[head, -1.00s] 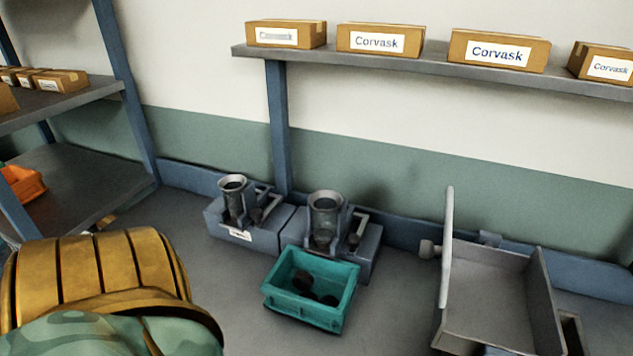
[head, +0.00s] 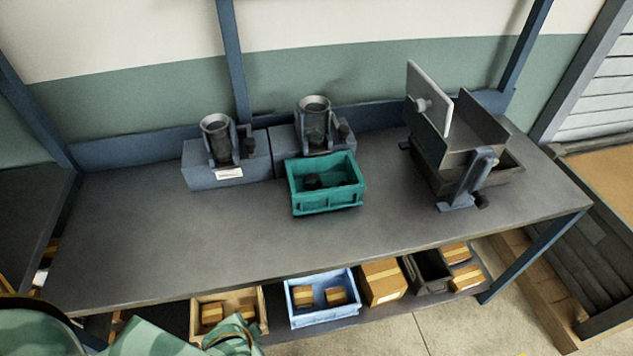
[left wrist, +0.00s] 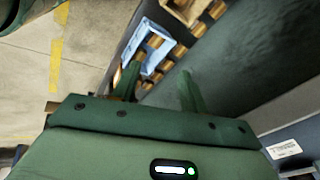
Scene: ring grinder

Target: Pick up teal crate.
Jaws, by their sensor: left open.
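The teal crate (head: 325,200) stands upright on the grey workbench in the head view, in front of the right-hand grinder (head: 314,125). A few dark round pieces (head: 313,182) lie in it. My left gripper (left wrist: 158,88) shows in the left wrist view with its two green fingers apart and nothing between them. It is over the bench near its front edge, and the teal crate is not in that view. In the head view parts of my green arm show at the lower left, but the fingers cannot be made out. My right gripper is in neither view.
The left-hand grinder (head: 216,150) stands left of the crate. A grey hopper machine with an upright plate (head: 428,95) stands to the right. The bench top (head: 200,235) is clear in front. A blue crate (head: 320,310) and boxes (head: 383,283) sit on the shelf below.

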